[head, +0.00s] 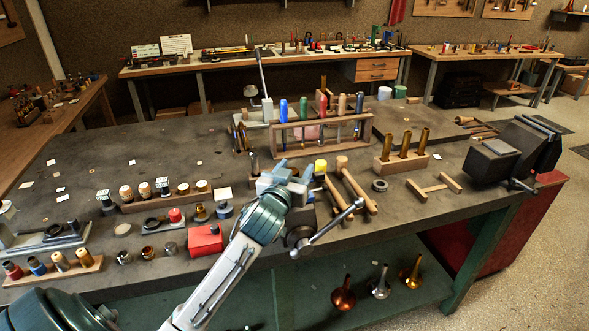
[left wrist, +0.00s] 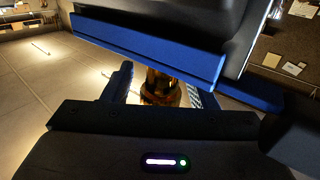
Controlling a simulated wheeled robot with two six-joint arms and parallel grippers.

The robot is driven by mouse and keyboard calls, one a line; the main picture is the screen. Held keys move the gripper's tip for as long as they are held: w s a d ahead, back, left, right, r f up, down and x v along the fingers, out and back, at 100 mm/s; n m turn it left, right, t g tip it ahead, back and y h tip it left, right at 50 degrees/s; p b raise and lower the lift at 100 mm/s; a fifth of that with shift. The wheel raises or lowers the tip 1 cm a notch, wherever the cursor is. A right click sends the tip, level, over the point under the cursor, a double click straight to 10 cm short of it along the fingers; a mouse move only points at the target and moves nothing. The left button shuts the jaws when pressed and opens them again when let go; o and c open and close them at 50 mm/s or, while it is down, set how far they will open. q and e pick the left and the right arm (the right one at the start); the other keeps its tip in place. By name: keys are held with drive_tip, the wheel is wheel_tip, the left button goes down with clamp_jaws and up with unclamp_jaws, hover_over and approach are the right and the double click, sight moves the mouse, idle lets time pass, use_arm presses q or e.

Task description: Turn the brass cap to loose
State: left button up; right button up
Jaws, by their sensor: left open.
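In the left wrist view, a shiny amber-brown brass piece (left wrist: 160,90), which looks like the brass cap, stands between the fingers of my left gripper (left wrist: 163,88). The fingers are apart; I cannot tell whether either touches it. Its lower part is hidden by the gripper body. In the head view my left gripper (head: 287,182) is over the front middle of the bench, and the cap is hidden there. My right gripper is in neither view.
A vise with a long bar handle (head: 330,229) is at the bench's front edge beside my arm. Mallets (head: 352,180) lie to the right of the gripper. A wooden rack of tools (head: 322,127) stands behind it. A red block (head: 205,240) is to the left.

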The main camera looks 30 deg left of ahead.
use_arm(q)
drive_tip(key=c, duration=0.9)
drive_tip(key=shift+c, duration=0.4)
drive_tip(key=shift+n+y, duration=0.3)
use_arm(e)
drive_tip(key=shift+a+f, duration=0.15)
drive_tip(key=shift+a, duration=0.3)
